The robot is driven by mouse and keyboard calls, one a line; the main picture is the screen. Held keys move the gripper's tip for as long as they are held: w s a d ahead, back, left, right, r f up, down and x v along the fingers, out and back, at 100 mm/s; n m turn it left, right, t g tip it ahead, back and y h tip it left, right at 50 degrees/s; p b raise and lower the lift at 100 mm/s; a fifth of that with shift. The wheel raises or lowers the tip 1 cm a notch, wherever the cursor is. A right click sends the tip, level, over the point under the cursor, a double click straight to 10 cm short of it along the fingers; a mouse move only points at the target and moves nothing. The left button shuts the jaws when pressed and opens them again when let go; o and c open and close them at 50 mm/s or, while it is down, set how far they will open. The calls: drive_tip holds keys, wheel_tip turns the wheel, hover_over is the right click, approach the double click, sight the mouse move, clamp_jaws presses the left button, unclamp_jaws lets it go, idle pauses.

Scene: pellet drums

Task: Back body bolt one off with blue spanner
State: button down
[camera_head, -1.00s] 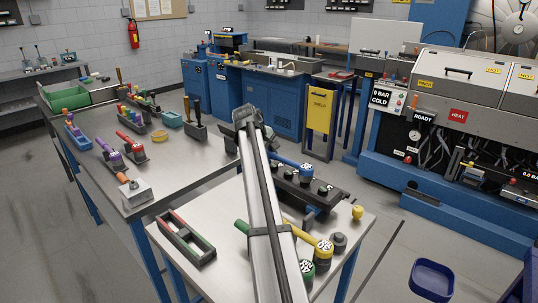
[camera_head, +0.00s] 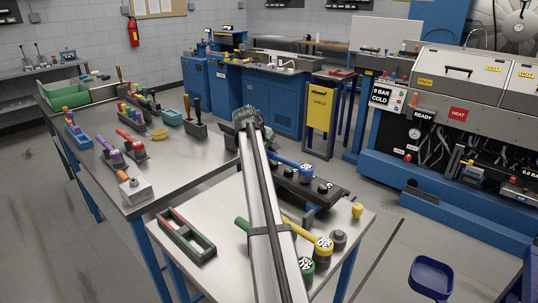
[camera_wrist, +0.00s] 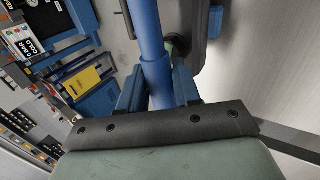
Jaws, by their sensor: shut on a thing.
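The blue spanner (camera_head: 304,171) lies over the dark body block (camera_head: 325,189) on the near table, its marked round head at the block's row of several bolts. Which bolt the head is on, and whether it is seated, I cannot tell. In the wrist view the blue handle (camera_wrist: 150,40) runs up between the blue fingers of my gripper (camera_wrist: 158,82), which is shut on it. Part of the dark block (camera_wrist: 196,30) shows beyond the handle.
A yellow spanner (camera_head: 322,246) and a green spanner (camera_head: 305,266) lie nearer on the same table, beside a grey knob (camera_head: 339,240) and a yellow one (camera_head: 357,211). A long red-and-green-edged tray (camera_head: 186,235) is at left. A blue bin (camera_head: 431,279) stands off the table at right.

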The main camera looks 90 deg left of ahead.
drive_tip(key=shift+w+d+f, duration=0.1)
drive_tip(key=shift+d+f, duration=0.15)
drive_tip(key=shift+f, duration=0.7)
drive_tip(key=shift+s+d+r, duration=0.25)
drive_tip(key=shift+d+r, duration=0.05)
idle(0.4)
drive_tip(key=shift+s+d+r+n+g, duration=0.25)
drive_tip(key=shift+r+n+g, duration=0.1)
drive_tip(key=shift+n, duration=0.15)
drive_tip(key=s+d+n+g+y, duration=0.1)
drive_tip(key=d+n+g, duration=0.3)
drive_tip(key=d+n, duration=0.4)
drive_tip(key=shift+s+d+r+n+y, duration=0.2)
drive_tip(key=shift+s+d+n+y, duration=0.15)
drive_tip(key=shift+s+d, duration=0.7)
idle(2.2)
drive_tip(key=shift+w+d+g, duration=0.15)
drive_tip(key=shift+d+g, duration=0.1)
drive_tip(key=shift+d, duration=0.2)
drive_tip(key=shift+a, duration=0.3)
idle(0.6)
drive_tip(key=shift+r, duration=0.15)
